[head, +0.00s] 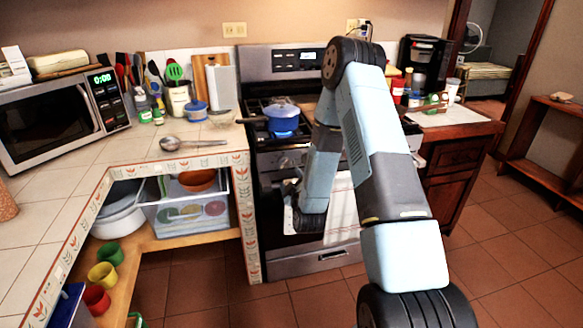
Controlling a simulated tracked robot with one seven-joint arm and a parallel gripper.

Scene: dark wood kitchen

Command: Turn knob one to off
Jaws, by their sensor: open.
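The stove (277,90) stands against the back wall, with a display on its raised back panel. Its front control strip (283,160) runs below the cooktop; the knobs are too small to tell apart, and my arm covers the strip's right part. A blue pan (283,112) sits on the left side of the cooktop, with bright blue at its lower front. My arm rises from the lower right, bends in front of the back panel and comes down before the oven door. My gripper (290,193) shows small and partly at the oven front, below the strip, open and apart from the knobs.
A tiled counter (75,170) on the left carries a microwave (60,115), utensils and a metal ladle (190,143). A right counter (450,117) holds a coffee maker (425,65) and bottles. A towel (340,210) hangs on the oven door. The tile floor (500,250) at right is clear.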

